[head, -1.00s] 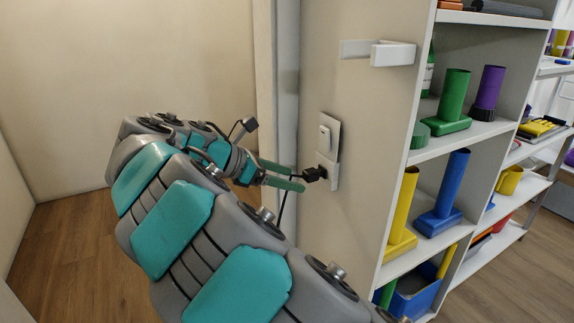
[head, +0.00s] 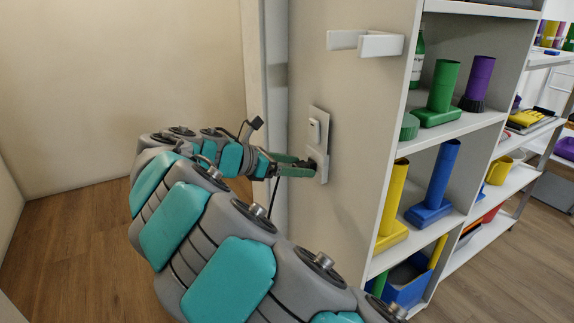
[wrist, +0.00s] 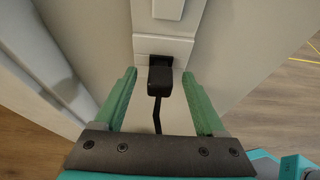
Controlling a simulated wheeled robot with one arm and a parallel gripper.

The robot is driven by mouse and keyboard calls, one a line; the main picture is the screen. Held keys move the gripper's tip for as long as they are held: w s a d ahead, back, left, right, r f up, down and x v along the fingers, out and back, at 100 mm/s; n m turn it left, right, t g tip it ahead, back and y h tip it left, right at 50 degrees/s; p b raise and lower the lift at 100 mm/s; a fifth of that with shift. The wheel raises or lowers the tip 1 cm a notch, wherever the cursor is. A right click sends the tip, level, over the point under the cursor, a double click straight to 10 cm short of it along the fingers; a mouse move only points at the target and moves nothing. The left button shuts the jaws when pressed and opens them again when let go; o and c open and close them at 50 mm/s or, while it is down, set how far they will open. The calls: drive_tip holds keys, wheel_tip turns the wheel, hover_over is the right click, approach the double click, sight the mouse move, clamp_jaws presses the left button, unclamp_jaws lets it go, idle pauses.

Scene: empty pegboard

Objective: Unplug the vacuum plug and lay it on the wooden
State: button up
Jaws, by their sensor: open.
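The black vacuum plug (wrist: 160,82) sits in the lower wall socket (wrist: 162,47) in the wrist view, its cord hanging down toward me. My gripper (wrist: 159,85) is open, with one green finger on each side of the plug and a gap visible on both sides. In the head view my gripper (head: 302,164) is up at the outlet plate (head: 318,165), and its fingers hide most of the plug. The wooden place named in the task cannot be picked out for certain; a wooden floor (head: 95,232) shows at lower left.
A white switch (head: 314,131) is just above the socket. A white bracket (head: 365,42) juts from the wall higher up. Shelves (head: 455,137) with colored tubes stand to the right. A white door frame (head: 259,90) is close on the left.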

clamp_jaws()
idle(1.1)
